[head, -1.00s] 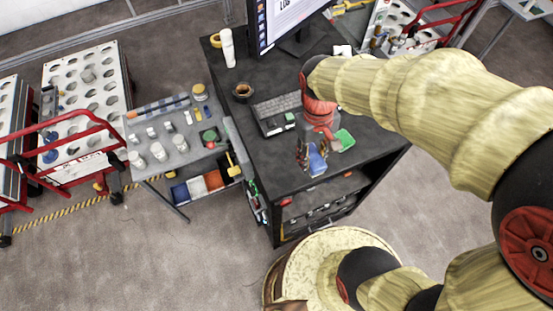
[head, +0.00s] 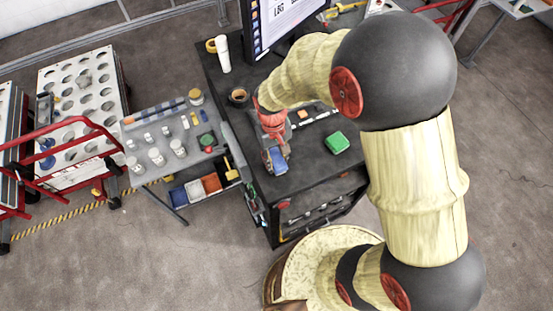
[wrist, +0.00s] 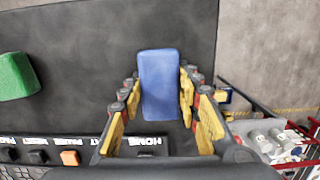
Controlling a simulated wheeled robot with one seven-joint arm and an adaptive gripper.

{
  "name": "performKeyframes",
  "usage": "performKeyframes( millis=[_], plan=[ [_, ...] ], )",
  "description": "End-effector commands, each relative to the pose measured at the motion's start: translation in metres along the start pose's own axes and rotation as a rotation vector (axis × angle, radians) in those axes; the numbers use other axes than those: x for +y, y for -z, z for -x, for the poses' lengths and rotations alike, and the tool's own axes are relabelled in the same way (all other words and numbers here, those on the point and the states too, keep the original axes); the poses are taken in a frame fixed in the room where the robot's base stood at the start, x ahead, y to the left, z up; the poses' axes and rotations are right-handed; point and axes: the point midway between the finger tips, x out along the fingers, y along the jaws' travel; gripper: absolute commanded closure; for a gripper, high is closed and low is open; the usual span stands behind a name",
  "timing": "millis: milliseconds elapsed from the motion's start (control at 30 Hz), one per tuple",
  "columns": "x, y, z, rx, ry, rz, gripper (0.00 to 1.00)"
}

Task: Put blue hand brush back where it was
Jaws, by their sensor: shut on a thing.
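The blue hand brush (head: 278,160) is a blue block in the head view, over the front left part of the dark desk. It also shows upright in the middle of the wrist view (wrist: 159,82). My gripper (head: 275,150) is shut on it, with the yellow-padded fingers (wrist: 160,92) on both sides of the brush. I cannot tell whether the brush touches the desk top. Its bristles are hidden.
A green brush-like block (head: 337,142) lies on the desk to the right. A labelled button panel (wrist: 65,156) is near my gripper. A cup (head: 238,96), a white bottle (head: 223,54) and a monitor (head: 285,22) stand behind. A grey cart (head: 172,140) is at the left.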

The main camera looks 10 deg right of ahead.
Motion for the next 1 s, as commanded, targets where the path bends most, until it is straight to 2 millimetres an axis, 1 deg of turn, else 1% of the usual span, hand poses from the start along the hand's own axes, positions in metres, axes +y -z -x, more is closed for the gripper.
performKeyframes(
  millis=[67,300,433,467,767,1000],
  plan=[
    [0.0001,0.0013,-0.0054,0.002,0.0,0.0,0.91],
    [0.0002,0.0015,-0.0062,0.003,0.0,0.0,0.91],
    [0.0002,0.0017,-0.0102,0.002,0.0,0.0,0.91],
    [0.0002,0.0016,-0.0094,0.002,0.0,0.0,0.65],
    [0.0002,0.0015,-0.0087,0.002,0.0,0.0,0.49],
    [0.0002,0.0015,-0.0086,0.002,0.0,0.0,0.49]
  ],
)
